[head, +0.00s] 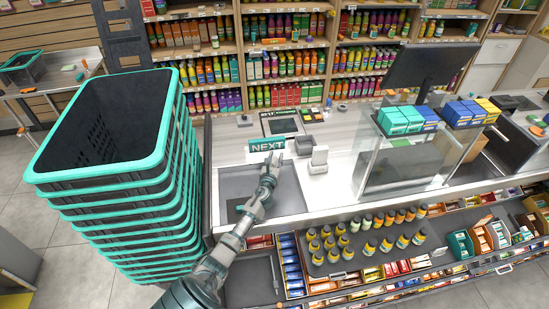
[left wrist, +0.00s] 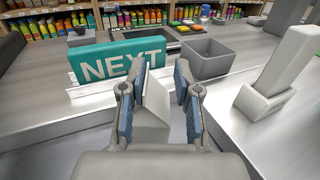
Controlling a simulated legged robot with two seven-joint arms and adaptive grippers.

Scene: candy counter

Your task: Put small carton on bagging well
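My left gripper (head: 272,163) is low over the counter, near the green NEXT sign (head: 267,145). In the left wrist view its two blue-padded fingers (left wrist: 160,92) are spread apart. A pale box-like thing, which looks like the small carton (left wrist: 155,108), stands between them. It is close to the left finger, with a narrow gap to the right finger. In the head view the fingers mostly hide it. The grey recessed area in the counter, which looks like the bagging well (head: 232,182), lies under and beside my left forearm. My right gripper is not in view.
A grey open bin (left wrist: 207,58) and a white upright device on a stand (head: 319,158) are right of the gripper. A tall stack of teal-rimmed baskets (head: 110,165) stands left of the counter. A glass case (head: 400,160) with boxes on top is at the right.

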